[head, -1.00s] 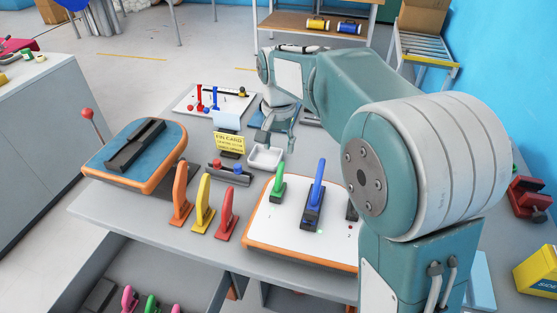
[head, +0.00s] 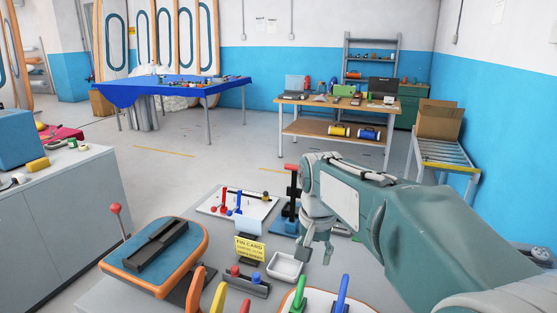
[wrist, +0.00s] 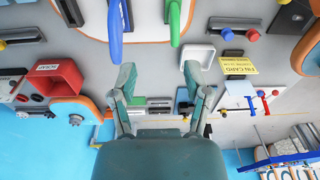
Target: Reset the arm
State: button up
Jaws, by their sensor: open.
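My gripper (head: 317,250) hangs from my arm over the grey workbench, just right of a small white tray (head: 286,266) in the head view. In the wrist view my gripper (wrist: 158,74) has its two fingers spread apart, with nothing between them. The white tray (wrist: 197,53) shows beyond the right finger there. My teal arm fills the lower right of the head view, bent at the elbow, and hides part of the bench.
A blue lever (head: 341,292) and a green lever (head: 299,292) rise near the front. A red-topped post (head: 291,195) stands close behind my gripper. A blue-topped pad (head: 155,255) lies left. Open floor lies beyond.

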jog(key=s+d+f+n+t, duration=0.1)
jog(key=s+d+n+t, duration=0.1)
jog(key=s, duration=0.8)
jog(key=s+d+n+t, duration=0.1)
jog(key=s+d, duration=0.4)
jog(key=s, duration=0.6)
jog(key=shift+s+d+f+n+t, duration=0.25)
jog(key=shift+f+n+t, duration=0.15)
jog(key=shift+t, duration=0.5)
jog(key=shift+w+r, duration=0.1)
